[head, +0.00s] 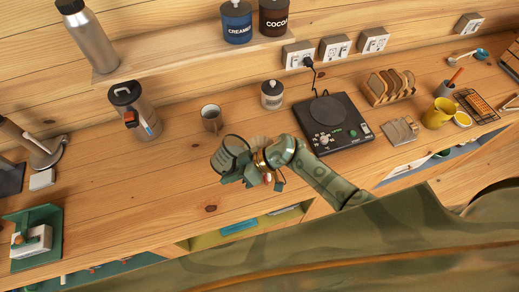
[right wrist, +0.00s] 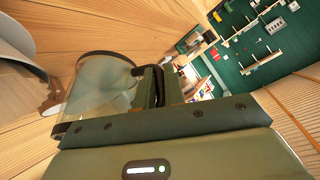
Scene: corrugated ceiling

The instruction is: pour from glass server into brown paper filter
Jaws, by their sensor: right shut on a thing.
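The glass server (head: 232,155) is a clear, dark-rimmed vessel with a handle. My right gripper (head: 262,163) is shut on it and holds it tilted over the front part of the wooden counter. In the right wrist view the clear glass wall of the server (right wrist: 98,82) and its dark handle (right wrist: 150,85) show at the jaws. I see no contents in it that I can tell. My left gripper is not in view.
A grey-brown mug (head: 211,117) stands just behind the server.

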